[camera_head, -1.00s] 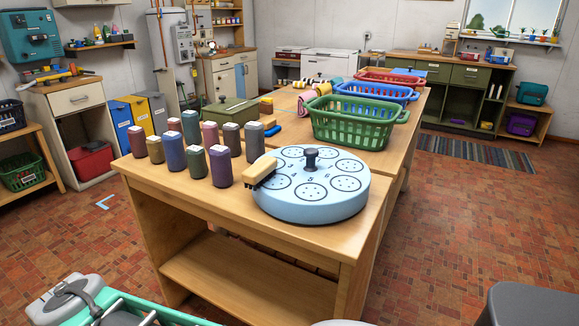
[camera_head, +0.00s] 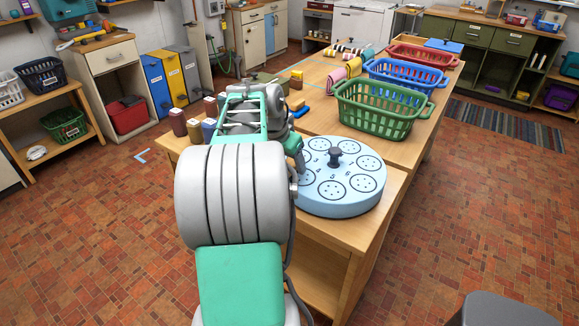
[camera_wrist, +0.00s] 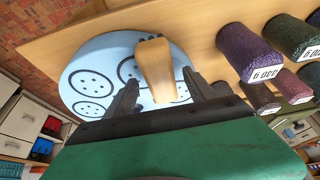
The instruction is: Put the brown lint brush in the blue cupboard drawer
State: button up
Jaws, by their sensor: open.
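In the wrist view the lint brush (camera_wrist: 155,62) shows as a tan wooden block, end towards me, over the pale blue round disc (camera_wrist: 92,62). My gripper (camera_wrist: 160,86) is open, with one dark finger on each side of the brush's near end; I cannot tell whether either touches it. In the head view my arm hides the brush and my gripper, while the disc (camera_head: 333,206) shows on the wooden table. A cupboard with a blue door (camera_head: 275,36) stands at the back wall, with drawer fronts above its doors. I see no open drawer there.
Several speckled cylinders (camera_wrist: 248,50) stand beside the disc. Green (camera_head: 380,112), blue (camera_head: 405,80) and red (camera_head: 423,58) baskets line the table. Blue, yellow and grey bins (camera_head: 178,78) stand on the floor at left. Brick floor left and right of the table is mostly clear.

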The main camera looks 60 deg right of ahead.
jog(key=shift+d+f, duration=0.3)
jog(key=shift+f, duration=0.25)
jog(key=shift+f, duration=0.2)
grip_shut()
dwell(0.8)
